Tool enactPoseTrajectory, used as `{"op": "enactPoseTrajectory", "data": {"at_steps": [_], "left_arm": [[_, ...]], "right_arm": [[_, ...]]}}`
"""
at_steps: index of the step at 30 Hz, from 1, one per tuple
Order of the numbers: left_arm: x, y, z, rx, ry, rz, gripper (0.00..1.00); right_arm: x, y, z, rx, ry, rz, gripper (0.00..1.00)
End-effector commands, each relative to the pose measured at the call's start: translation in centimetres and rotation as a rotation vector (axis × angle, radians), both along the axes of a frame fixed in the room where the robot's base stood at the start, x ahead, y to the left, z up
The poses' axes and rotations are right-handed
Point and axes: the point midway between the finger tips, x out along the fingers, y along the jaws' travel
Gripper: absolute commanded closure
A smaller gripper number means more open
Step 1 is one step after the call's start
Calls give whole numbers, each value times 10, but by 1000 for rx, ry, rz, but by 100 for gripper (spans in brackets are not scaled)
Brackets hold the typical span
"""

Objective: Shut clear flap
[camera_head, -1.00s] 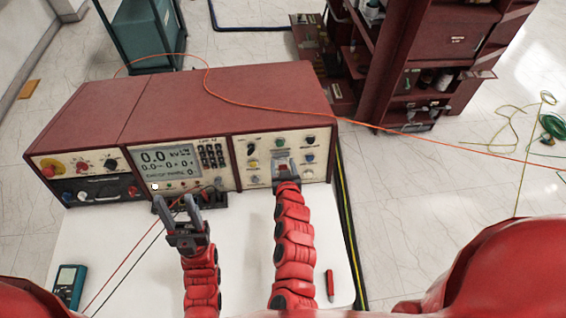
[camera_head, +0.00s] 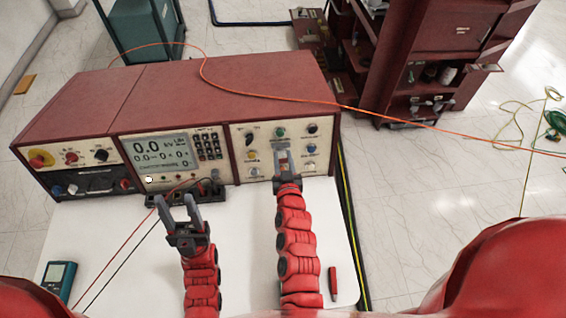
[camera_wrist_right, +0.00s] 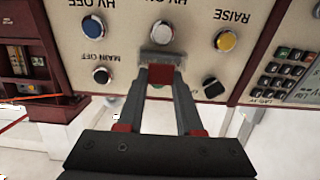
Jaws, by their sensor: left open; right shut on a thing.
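The control panel (camera_head: 262,140) is the right-hand face of the maroon console. A small clear-grey flap (camera_wrist_right: 160,59) sits beside the white HV ON button (camera_wrist_right: 160,33) in the right wrist view. My right gripper (camera_wrist_right: 161,68) has its fingertips close together at the flap and is shut on it. In the head view my right gripper (camera_head: 284,168) is at the panel's lower middle and hides part of it; how far the flap is swung cannot be told. My left gripper (camera_head: 177,204) is open and empty in front of the console's middle section.
The white tabletop (camera_head: 130,260) is mostly clear. A teal meter (camera_head: 58,280) lies at front left, and a red pen-like object (camera_head: 332,284) lies right of my right arm. Red and black leads cross the left side. An orange cable (camera_head: 290,101) runs over the console top.

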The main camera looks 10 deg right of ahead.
Motion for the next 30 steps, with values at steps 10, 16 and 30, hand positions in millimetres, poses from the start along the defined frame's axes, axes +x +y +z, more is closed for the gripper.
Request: {"op": "enactPoseTrajectory", "data": {"at_steps": [10,16,30], "left_arm": [[0,0,-79,0,0,0,50],[0,0,-102,0,0,0,50],[0,0,-112,0,0,0,50]], "right_arm": [[-4,0,-26,-2,-251,1,100],[-4,0,-30,-1,-346,2,100],[-5,0,-28,1,-406,1,100]]}}
